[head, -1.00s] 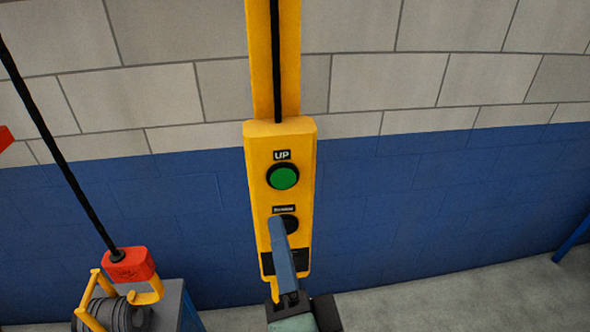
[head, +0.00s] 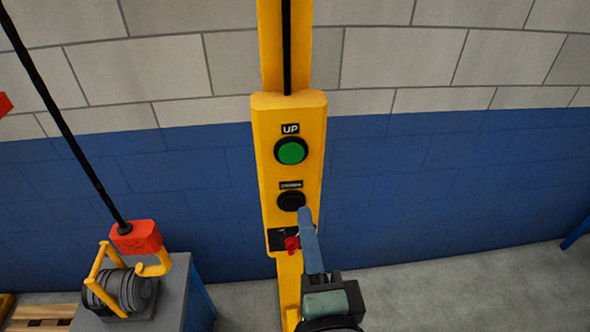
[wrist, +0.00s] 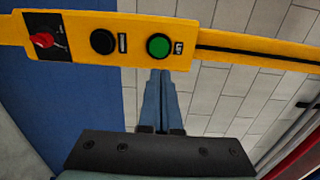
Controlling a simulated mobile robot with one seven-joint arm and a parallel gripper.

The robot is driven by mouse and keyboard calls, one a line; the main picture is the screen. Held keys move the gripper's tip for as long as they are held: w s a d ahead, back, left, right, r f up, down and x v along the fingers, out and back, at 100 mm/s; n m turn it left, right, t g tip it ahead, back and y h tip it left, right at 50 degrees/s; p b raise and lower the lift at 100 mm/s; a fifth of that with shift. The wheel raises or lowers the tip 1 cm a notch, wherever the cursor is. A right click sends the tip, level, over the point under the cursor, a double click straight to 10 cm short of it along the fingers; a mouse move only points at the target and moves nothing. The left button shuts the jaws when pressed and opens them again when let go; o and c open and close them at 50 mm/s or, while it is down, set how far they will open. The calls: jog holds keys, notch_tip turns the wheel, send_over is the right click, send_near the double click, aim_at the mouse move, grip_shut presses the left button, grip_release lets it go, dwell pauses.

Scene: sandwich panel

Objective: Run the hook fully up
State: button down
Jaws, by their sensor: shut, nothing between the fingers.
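A yellow control box (head: 263,178) hangs on a yellow post. Its green button (head: 291,151), labelled UP, is uncovered, with a black button (head: 291,201) below it. My gripper (head: 305,212) is shut and empty, its blue fingertips just right of and below the black button in the head view. In the wrist view the fingers (wrist: 163,75) point at the box edge below the green button (wrist: 159,46); I cannot tell whether they touch anything. The hook (head: 155,262) is yellow, under a red block (head: 136,238) on a black cable, low at the left.
A red knob (head: 292,244) sits at the box's lower end. A grey coil-like part (head: 125,290) stands by the hook on a grey table (head: 172,290). A wooden pallet (head: 35,318) lies at lower left. The floor at right (head: 450,285) is clear.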

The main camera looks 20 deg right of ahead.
aim_at(292, 154)
jog(key=b+x, duration=0.3)
jog(key=x, duration=0.8)
jog(key=shift+r, duration=0.15)
jog(key=shift+w+d, duration=0.2)
jog(key=shift+w, duration=0.4)
